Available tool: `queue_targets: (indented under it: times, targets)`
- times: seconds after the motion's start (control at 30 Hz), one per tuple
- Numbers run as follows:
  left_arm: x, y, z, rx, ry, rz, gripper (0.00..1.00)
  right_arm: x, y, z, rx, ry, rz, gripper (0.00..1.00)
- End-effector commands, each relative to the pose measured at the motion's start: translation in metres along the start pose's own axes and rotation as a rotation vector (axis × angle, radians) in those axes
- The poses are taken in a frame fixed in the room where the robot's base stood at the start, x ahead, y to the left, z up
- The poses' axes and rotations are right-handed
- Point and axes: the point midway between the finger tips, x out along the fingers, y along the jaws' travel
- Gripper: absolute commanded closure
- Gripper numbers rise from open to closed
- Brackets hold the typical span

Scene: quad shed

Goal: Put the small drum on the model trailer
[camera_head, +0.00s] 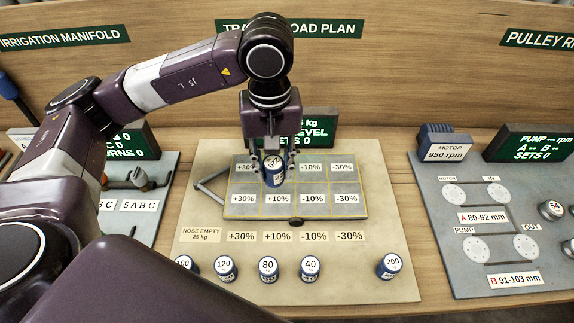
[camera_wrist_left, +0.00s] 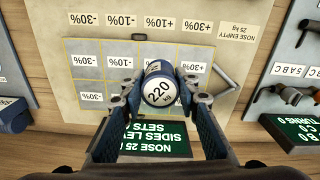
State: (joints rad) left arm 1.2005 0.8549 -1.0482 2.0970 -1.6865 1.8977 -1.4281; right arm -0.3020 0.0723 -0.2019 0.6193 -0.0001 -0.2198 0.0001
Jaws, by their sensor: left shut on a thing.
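A blue drum with a white top marked 220 (camera_head: 274,179) is between the fingers of my left gripper (camera_head: 275,160). The left gripper is shut on it, pointing down. The drum is upright or nearly so, over the far row of the grey model trailer (camera_head: 300,184), at the +10% column. I cannot tell whether it touches the trailer bed. In the left wrist view the 220 top (camera_wrist_left: 160,91) faces the camera, with a finger on each side. My right gripper is not in view.
Drums marked 120 (camera_head: 225,269), 80 (camera_head: 268,269), 40 (camera_head: 310,269), 200 (camera_head: 389,266) and 100 (camera_head: 186,267) stand along the board's front. A green display (camera_head: 318,125) stands behind the trailer. The pump board (camera_head: 500,215) is at right. The other visible trailer cells are clear.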

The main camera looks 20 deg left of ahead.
Motion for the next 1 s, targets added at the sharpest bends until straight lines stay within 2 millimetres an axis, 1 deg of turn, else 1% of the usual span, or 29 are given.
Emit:
queue_targets:
  times: [0.03,0.2,0.5,0.6,0.7,0.8,0.93,1.0]
  targets:
    - [-0.008,0.003,-0.011,-0.118,0.004,0.002,0.97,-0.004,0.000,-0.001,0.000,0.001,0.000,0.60]
    - [-0.026,0.009,-0.042,-0.522,0.008,0.002,0.97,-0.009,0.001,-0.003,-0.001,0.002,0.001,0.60]
    - [-0.059,0.013,-0.092,-1.230,0.002,0.002,0.97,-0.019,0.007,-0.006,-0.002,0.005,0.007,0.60]
    - [-0.069,0.013,-0.105,-1.443,-0.003,-0.003,0.97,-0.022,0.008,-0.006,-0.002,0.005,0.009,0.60]
    - [-0.077,0.012,-0.116,-1.618,-0.008,-0.007,0.97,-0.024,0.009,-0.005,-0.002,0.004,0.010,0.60]
    - [-0.082,0.011,-0.123,-1.746,-0.012,-0.012,0.97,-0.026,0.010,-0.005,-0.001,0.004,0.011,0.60]
    - [-0.084,0.011,-0.128,-1.835,-0.015,-0.016,0.97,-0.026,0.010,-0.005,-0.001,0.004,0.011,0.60]
    - [-0.080,0.011,-0.128,-1.854,-0.015,-0.019,0.97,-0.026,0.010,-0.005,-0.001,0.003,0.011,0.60]
